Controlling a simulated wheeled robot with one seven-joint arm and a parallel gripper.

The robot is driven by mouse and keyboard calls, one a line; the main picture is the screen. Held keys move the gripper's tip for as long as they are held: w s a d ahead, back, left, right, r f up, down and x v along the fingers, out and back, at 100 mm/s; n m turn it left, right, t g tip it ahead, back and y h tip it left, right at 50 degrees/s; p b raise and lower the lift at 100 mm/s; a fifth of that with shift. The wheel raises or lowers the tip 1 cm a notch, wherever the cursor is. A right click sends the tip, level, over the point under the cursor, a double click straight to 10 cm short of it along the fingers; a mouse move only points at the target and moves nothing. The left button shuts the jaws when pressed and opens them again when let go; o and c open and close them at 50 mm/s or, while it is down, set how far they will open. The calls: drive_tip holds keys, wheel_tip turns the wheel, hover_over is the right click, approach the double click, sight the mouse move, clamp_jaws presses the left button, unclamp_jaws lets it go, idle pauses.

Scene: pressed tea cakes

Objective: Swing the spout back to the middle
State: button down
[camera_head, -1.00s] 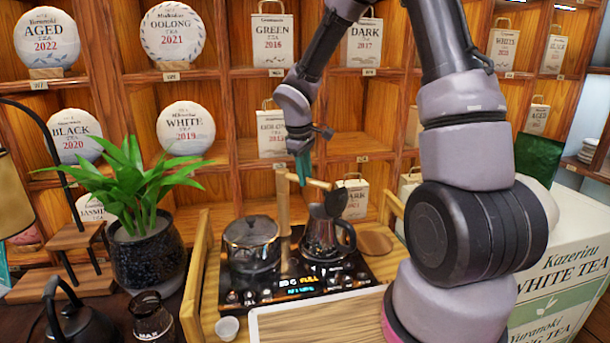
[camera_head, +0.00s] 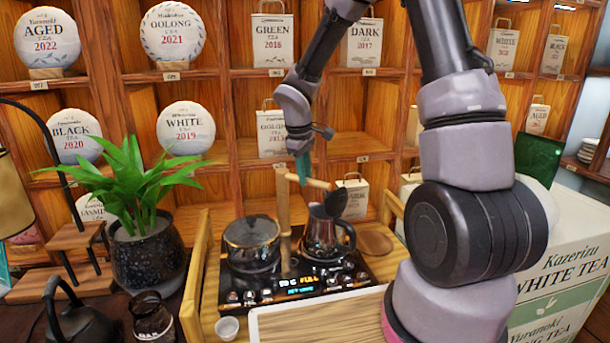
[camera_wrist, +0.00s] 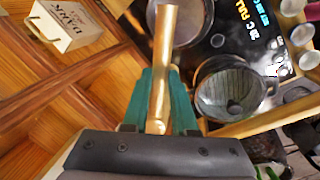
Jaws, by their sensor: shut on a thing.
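The light wooden spout (camera_head: 316,184) is a short, nearly level tube at the top of a pale upright post (camera_head: 283,212) between the two pots. My gripper (camera_head: 302,170) is over the spout, with its teal fingers pointing down. In the wrist view the fingers (camera_wrist: 160,110) are shut on the spout, one on each side of the tube (camera_wrist: 162,75). The tube's free end lies toward the dark kettle (camera_head: 322,230) on the right. The glass pot (camera_head: 250,240) stands on the left.
Both pots stand on a black cooker (camera_head: 300,285) with a lit display. A plant pot (camera_head: 148,258) is at the left, paper bags (camera_head: 355,195) stand behind, and a pale-topped board (camera_head: 315,322) lies in front. A round wooden piece (camera_head: 374,243) lies right of the kettle.

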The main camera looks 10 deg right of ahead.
drive_tip(key=shift+a, duration=0.1)
drive_tip(key=s+a+m+g, duration=0.1)
drive_tip(key=s+a+m, duration=0.1)
drive_tip(key=a+m, duration=0.3)
drive_tip(key=shift+a+m+g+h, duration=0.3)
drive_tip(key=shift+a+m, duration=0.1)
drive_tip(key=shift+m, duration=1.5)
drive_tip(key=shift+r, duration=0.1)
drive_tip(key=c, duration=0.7)
unclamp_jaws()
